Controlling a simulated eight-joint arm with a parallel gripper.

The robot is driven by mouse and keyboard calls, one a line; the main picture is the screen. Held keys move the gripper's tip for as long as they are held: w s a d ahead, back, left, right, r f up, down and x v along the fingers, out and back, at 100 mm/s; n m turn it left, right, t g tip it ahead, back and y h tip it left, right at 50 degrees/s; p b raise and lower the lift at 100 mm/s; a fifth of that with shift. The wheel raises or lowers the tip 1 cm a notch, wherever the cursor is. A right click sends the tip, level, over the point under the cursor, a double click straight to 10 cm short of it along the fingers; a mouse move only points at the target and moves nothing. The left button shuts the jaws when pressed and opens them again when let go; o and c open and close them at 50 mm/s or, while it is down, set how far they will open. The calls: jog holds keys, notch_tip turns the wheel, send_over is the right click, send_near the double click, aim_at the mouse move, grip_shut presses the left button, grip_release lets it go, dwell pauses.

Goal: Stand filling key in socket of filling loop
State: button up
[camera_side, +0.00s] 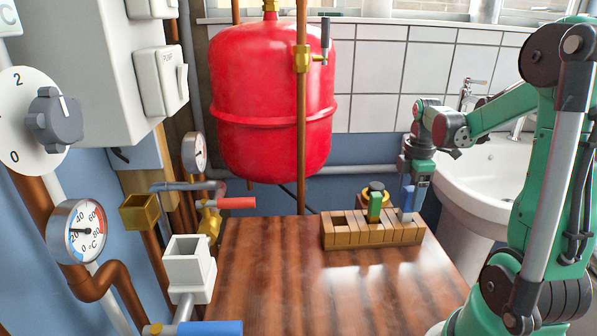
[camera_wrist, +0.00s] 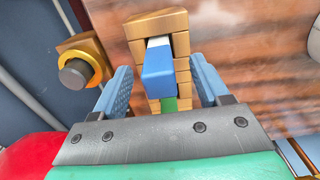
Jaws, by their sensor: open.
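A blue-headed key with a white part (camera_wrist: 158,68) stands in a slot of the wooden rack (camera_side: 372,240), near the rack's right end in the side view. I take it as the filling key. My gripper (camera_wrist: 160,88) is open, with its blue fingers on either side of the blue head and gaps showing. In the side view my gripper (camera_side: 412,190) is over the rack's right end. A white square socket (camera_side: 188,262) stands at the lower left by a blue handle. A brass square socket (camera_side: 139,212) is above it. I cannot tell which belongs to the filling loop.
A green-headed piece (camera_side: 375,205) stands in the rack close by. A yellow and black round knob (camera_wrist: 76,70) is beside the rack. A red vessel (camera_side: 270,100) and a copper pipe (camera_side: 302,130) stand behind the wooden top (camera_side: 290,290), whose front is clear. Gauges and pipes crowd the left.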

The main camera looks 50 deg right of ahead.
jog(key=shift+f, duration=1.2)
grip_shut()
jog(key=shift+r, duration=0.15)
